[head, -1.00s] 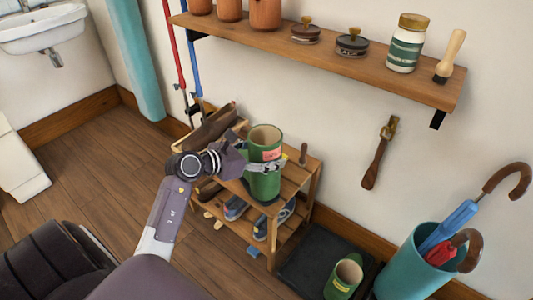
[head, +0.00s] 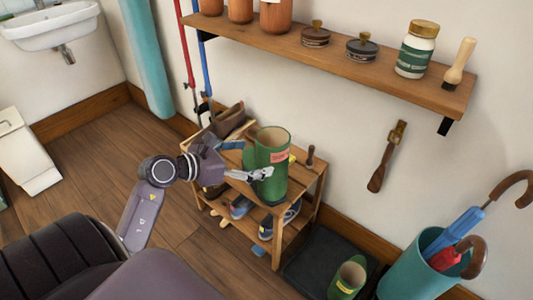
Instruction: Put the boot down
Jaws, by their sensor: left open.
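A green boot (head: 273,180) with a pink label stands upright on the top of the wooden shoe rack (head: 312,193). My left gripper (head: 262,174) is open at the boot's left front side. I cannot tell whether a fingertip still touches the boot. A second green boot (head: 346,281) stands on the dark tray (head: 312,262) on the floor, right of the rack. My right gripper is not in view.
Brown shoes (head: 226,121) lie on the rack's back left, with more shoes below. A wall shelf (head: 370,71) with jars and tins hangs above. A teal umbrella stand (head: 420,275) is at right, and a shoehorn (head: 386,157) hangs on the wall.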

